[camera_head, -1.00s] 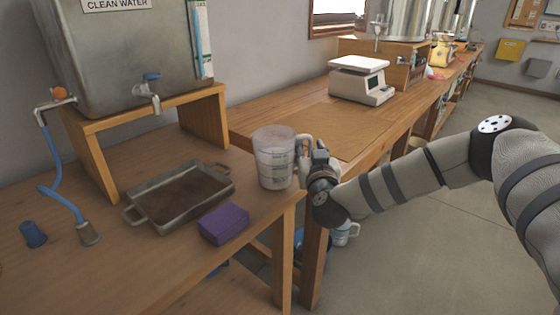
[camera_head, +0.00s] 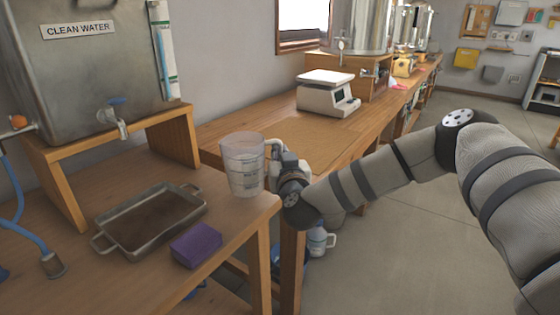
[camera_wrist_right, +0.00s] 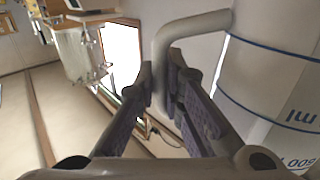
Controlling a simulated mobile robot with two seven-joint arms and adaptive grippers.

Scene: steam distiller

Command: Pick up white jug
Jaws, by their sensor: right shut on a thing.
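The white jug (camera_head: 242,168) is a translucent measuring jug with printed marks. It is upright over the right front corner of the near table. It looks slightly raised, but I cannot clearly see a gap under its base. My right gripper (camera_head: 281,160) comes in from the right and is shut on the jug's handle. In the right wrist view the handle (camera_wrist_right: 188,30) passes between the two fingers (camera_wrist_right: 162,82), and the jug body (camera_wrist_right: 262,85) fills the right side. My left gripper is not in view.
A metal tray (camera_head: 106,240) and a purple block (camera_head: 196,246) are left of the jug. A clean-water tank (camera_head: 80,75) with a tap stands on a wooden stand behind. A white scale (camera_head: 326,95) is on the far bench (camera_head: 310,135). Open floor lies right.

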